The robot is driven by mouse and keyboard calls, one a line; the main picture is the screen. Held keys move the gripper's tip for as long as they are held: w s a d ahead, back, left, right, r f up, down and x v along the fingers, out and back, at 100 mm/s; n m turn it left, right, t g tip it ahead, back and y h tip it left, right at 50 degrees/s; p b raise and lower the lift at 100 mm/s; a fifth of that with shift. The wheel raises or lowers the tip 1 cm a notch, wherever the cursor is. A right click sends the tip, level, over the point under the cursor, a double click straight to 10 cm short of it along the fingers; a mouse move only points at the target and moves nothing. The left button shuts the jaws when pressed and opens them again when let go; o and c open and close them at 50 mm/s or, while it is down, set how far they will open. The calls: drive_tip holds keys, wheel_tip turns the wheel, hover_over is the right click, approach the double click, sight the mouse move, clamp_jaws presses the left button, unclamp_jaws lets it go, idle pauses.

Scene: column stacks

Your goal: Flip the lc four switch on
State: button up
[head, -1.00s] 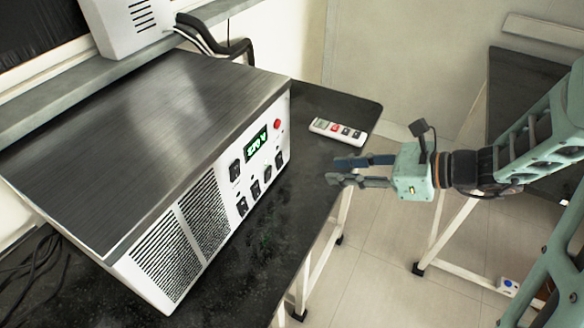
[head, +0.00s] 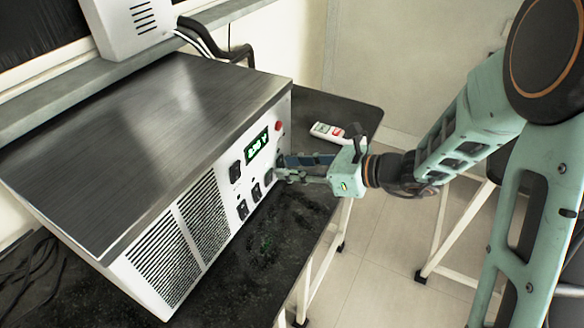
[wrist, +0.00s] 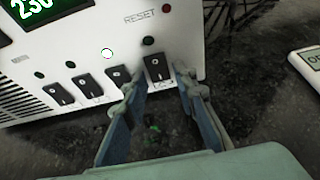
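The white control unit (head: 165,262) with a dark metal top stands on the black table. Its front has a row of black rocker switches. In the wrist view, the rightmost switch (wrist: 156,67), with a partly covered "LC" label below it, sits just ahead of my fingertips. The other switches (wrist: 88,88) run to its left. My gripper (head: 284,168) is open and empty, close to the panel at its right end, and hides part of the switch row in the head view. In the wrist view, its two fingers (wrist: 160,90) flank the rightmost switch. Contact cannot be told.
A green display (head: 258,145) reads about 230 V. A red button (wrist: 149,40) and a RESET label lie above the switches. A white remote (head: 328,132) lies on the black table (head: 352,112) behind my gripper. The table edge is close below my arm.

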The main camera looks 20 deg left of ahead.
clamp_jaws()
drive_tip(key=f+y+b, duration=0.1)
drive_tip(key=b, duration=0.2)
drive_tip(key=shift+f+y+b, duration=0.15)
drive_tip(key=shift+y+b, duration=0.45)
drive_tip(key=shift+b, duration=0.65)
drive_tip(key=shift+y+b, duration=0.3)
drive_tip(key=shift+b, duration=0.3)
drive_tip(key=shift+a+r, duration=0.1)
drive_tip(key=shift+r, duration=0.15)
